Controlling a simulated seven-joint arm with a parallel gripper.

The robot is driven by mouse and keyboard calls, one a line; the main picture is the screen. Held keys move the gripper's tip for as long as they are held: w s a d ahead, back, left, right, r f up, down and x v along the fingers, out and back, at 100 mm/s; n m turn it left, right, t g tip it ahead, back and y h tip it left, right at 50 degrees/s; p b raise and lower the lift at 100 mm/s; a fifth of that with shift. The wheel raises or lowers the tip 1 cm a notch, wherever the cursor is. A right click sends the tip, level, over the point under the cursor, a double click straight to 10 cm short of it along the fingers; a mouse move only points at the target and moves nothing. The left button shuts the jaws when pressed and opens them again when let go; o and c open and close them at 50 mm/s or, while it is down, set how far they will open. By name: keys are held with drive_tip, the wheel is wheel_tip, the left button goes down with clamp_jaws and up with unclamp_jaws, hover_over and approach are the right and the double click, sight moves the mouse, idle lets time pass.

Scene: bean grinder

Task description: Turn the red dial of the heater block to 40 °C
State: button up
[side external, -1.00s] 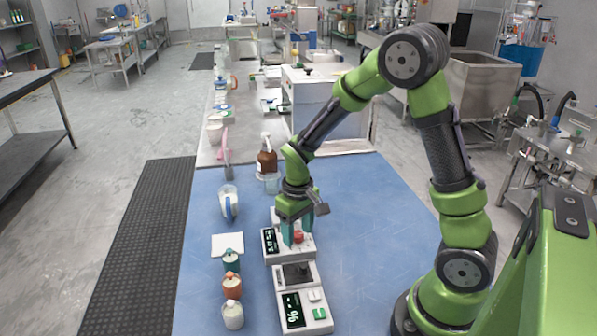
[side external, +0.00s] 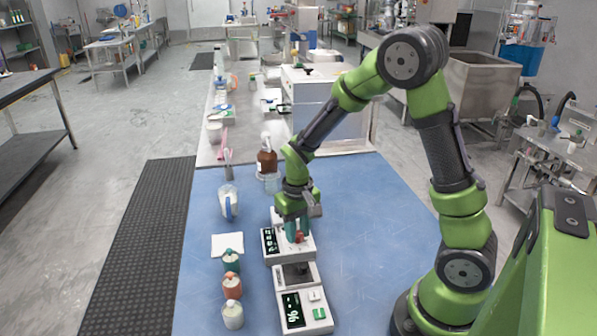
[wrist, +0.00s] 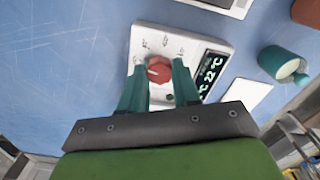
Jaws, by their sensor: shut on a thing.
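The heater block (side external: 288,253) is a white box on the blue mat, with a dark display. In the wrist view its display (wrist: 212,72) shows green digits that look like 22 °C. The red dial (wrist: 160,70) is on its top face, with a pale pointer mark and small markings around it. My gripper (wrist: 156,72) points down over the block, with its two teal fingers on either side of the dial, shut on it. In the side external view my gripper (side external: 297,232) stands over the block and partly hides the dial (side external: 299,237).
A second white device (side external: 303,312) with a display stands in front of the block. Several capped bottles (side external: 232,287) and a white pad (side external: 227,244) are on the left. A jug (side external: 228,203) and brown bottle (side external: 267,162) stand behind. The mat's right side (side external: 370,230) is clear.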

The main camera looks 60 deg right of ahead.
sight(298, 234)
drive_tip(key=m, duration=0.6)
drive_tip(key=shift+m, duration=0.3)
idle(0.4)
drive_tip(key=o, duration=1.1)
drive_tip(key=shift+c, duration=0.2)
wheel_tip(298, 234, up, 17)
drive_tip(key=shift+w, duration=0.1)
drive_tip(key=s+a+r+n+t+y, duration=0.2)
drive_tip(key=s+a+n+t, duration=0.5)
drive_tip(key=s, duration=0.4)
drive_tip(key=shift+s+a+r, duration=0.2)
drive_tip(key=shift+a+r, duration=0.25)
drive_tip(key=shift+r, duration=0.25)
